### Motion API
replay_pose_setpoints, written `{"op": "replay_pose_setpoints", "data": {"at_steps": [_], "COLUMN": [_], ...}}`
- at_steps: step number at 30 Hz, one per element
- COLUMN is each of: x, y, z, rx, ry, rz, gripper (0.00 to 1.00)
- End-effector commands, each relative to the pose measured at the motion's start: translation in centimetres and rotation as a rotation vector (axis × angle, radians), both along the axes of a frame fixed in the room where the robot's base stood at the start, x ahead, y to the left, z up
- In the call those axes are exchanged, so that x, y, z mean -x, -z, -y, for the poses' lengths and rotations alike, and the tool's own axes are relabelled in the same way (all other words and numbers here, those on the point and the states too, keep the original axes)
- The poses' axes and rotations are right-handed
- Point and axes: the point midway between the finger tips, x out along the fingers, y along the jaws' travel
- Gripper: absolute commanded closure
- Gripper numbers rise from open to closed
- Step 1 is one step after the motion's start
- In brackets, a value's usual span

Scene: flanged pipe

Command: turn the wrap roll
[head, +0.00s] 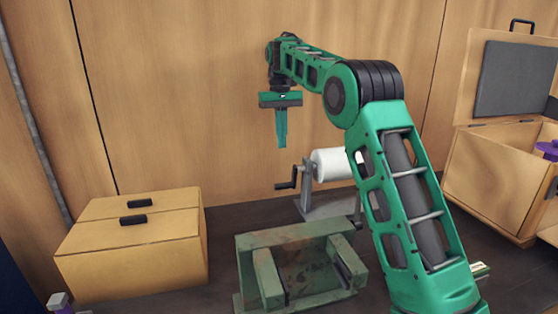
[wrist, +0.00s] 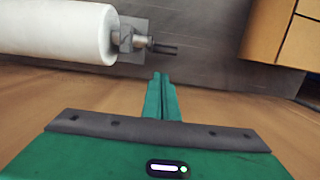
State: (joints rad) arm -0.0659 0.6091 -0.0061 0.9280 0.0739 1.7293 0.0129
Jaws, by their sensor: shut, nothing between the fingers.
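The white wrap roll (head: 333,164) lies on its side on a grey stand (head: 307,190) near the back wall, partly hidden by my arm. A dark crank handle (head: 286,184) sticks out at its left end. In the wrist view the roll (wrist: 60,30) is at the upper left and the crank handle (wrist: 163,48) is right of it. My gripper (head: 281,146) points down, shut and empty, above and slightly left of the crank. In the wrist view its fingertips (wrist: 160,75) appear just below the crank, apart from it.
A worn green metal holder (head: 300,265) stands in front of the roll. A wooden drawer box (head: 135,240) is at the left. An open wooden case (head: 500,170) stands at the right. Bare dark tabletop lies between the box and the stand.

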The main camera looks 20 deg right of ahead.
Motion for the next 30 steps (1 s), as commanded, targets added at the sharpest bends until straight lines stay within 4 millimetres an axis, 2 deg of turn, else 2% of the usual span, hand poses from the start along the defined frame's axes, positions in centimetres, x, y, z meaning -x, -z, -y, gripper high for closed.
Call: {"op": "replay_pose_setpoints", "data": {"at_steps": [1,4,8,14,25,30], "x": [0.2,0.1,0.0,0.1,0.3,1.8], "y": [-1.1,-2.2,-2.1,0.7,7.6,8.9], "z": [-0.8,-1.6,-1.9,-1.9,-1.9,-1.9], "rx": [0.000,0.000,0.000,0.000,0.000,-0.001], "ry": [-0.007,-0.006,-0.003,-0.003,-0.004,-0.003], "rz": [0.035,0.088,0.111,0.108,0.107,0.109], "gripper": [1.00,1.00,1.00,1.00,1.00,1.00]}}
